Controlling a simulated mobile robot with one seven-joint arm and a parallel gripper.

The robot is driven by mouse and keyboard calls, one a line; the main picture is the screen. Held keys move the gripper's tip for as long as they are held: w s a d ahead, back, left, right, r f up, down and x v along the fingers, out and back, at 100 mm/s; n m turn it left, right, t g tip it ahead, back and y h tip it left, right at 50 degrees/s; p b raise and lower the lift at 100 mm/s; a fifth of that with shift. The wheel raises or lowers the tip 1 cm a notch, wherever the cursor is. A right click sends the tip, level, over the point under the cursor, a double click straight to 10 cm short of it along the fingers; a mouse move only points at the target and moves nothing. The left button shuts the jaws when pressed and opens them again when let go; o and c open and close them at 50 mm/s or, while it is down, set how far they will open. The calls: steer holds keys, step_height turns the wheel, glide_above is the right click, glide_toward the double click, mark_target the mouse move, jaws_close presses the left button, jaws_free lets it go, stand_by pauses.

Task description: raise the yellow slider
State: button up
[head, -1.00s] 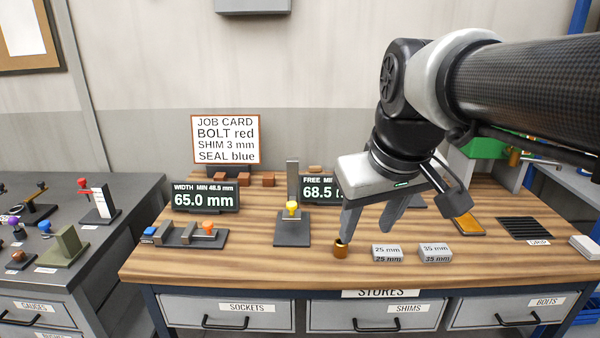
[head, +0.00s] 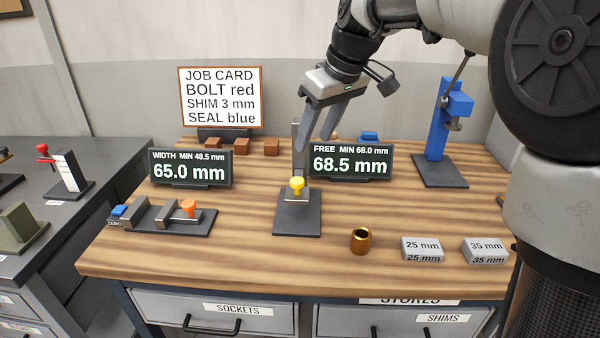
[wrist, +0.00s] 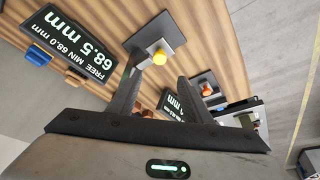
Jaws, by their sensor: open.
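The yellow slider (head: 297,185) is a yellow knob low on a grey upright post (head: 295,135) with a dark base plate (head: 297,220). My gripper (head: 314,143) is open and empty, with its fingers pointing down. In the head view its tips are above and slightly right of the yellow knob, apart from it, and partly cover the post. In the wrist view the yellow slider (wrist: 159,57) shows between the two fingers (wrist: 162,63), beyond their tips.
Readout displays stand left (head: 190,170) and right (head: 350,162) of the post, the right one close to my fingers. A blue stand (head: 440,130) rises at back right. Bare wood lies before the slider.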

mark_target(297, 179)
steer(key=b+x, duration=0.2)
steer(key=x, duration=1.2)
steer(key=shift+d, duration=0.1)
steer(key=shift+r, duration=0.1)
jaws_close()
